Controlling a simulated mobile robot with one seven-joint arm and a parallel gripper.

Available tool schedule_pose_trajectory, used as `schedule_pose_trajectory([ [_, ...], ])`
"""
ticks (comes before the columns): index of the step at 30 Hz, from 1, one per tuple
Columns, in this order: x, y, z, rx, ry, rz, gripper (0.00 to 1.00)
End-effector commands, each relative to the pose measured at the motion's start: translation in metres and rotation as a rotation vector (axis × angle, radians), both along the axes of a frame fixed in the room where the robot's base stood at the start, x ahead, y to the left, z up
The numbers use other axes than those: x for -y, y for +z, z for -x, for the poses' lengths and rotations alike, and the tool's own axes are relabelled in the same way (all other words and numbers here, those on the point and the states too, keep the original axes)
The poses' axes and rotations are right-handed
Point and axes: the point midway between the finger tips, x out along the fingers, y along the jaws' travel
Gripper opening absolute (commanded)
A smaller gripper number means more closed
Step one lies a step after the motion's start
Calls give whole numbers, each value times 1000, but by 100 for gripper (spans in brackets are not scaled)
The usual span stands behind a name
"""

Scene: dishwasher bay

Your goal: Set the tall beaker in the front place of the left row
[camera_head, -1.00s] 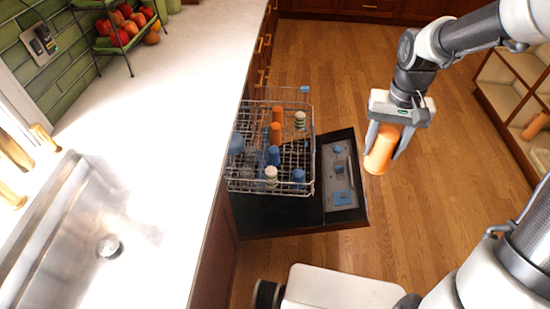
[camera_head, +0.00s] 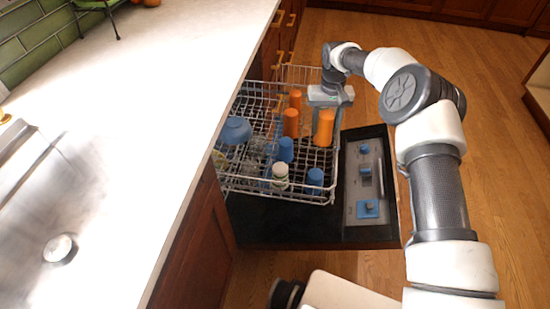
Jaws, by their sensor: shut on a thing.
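My gripper (camera_head: 325,108) is shut on the tall orange beaker (camera_head: 324,130) and holds it upright, its fingers around the upper part. The beaker is over the right side of the pulled-out dish rack (camera_head: 303,199). I cannot tell whether its base touches the rack. Left of it, a row of cups runs from back to front: an orange cup (camera_head: 295,98), another orange cup (camera_head: 290,122), a blue cup (camera_head: 286,149) and a pale striped cup (camera_head: 280,175). A blue cup (camera_head: 315,178) stands at the front right.
A blue bowl (camera_head: 236,130) and clear glassware (camera_head: 257,150) sit in the rack's left part. The open dishwasher door (camera_head: 378,232) lies under the rack. The white counter (camera_head: 140,120) borders the left. Wood floor is clear at the right.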

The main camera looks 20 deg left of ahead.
Motion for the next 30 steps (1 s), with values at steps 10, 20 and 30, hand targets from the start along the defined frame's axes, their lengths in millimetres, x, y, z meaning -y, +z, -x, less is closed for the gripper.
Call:
schedule_pose_trajectory([
  [10, -10, -51, 1, -1, 10, -2, 23],
  [20, -10, -93, 1, 1, 9, -2, 23],
  [30, -9, -115, 0, 3, 9, -1, 23],
])
